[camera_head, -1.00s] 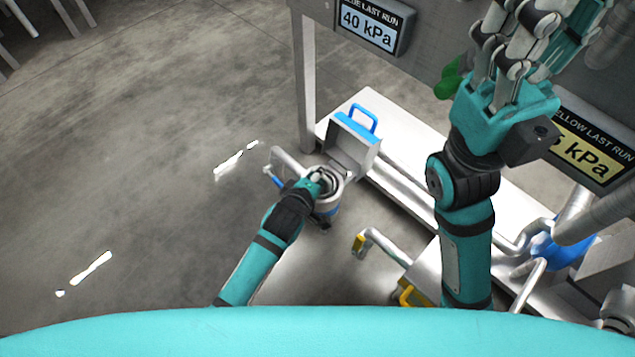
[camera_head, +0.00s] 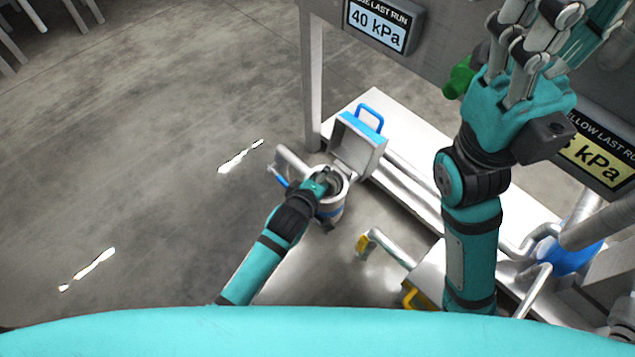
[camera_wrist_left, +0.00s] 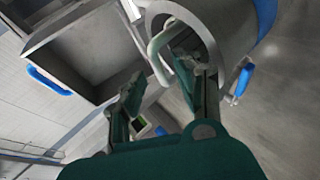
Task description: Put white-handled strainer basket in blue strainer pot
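The blue strainer pot (camera_head: 330,208) is a metal cylinder with a blue band, its lid (camera_head: 358,143) swung open behind it. My left gripper (camera_head: 328,183) is at the pot's mouth and hides much of the inside. In the left wrist view the pot (camera_wrist_left: 232,35) is at upper right. The white handle (camera_wrist_left: 154,47) of the strainer basket loops out at its mouth. My left gripper (camera_wrist_left: 158,66) has its fingers apart, with the handle close to the fingertips; contact is unclear. The basket's body is hidden. My right gripper (camera_head: 530,50) is raised, fingers spread and empty.
A white bench (camera_head: 395,135) runs behind the pot. Blue (camera_head: 385,25) and yellow (camera_head: 597,157) pressure displays hang at the back.

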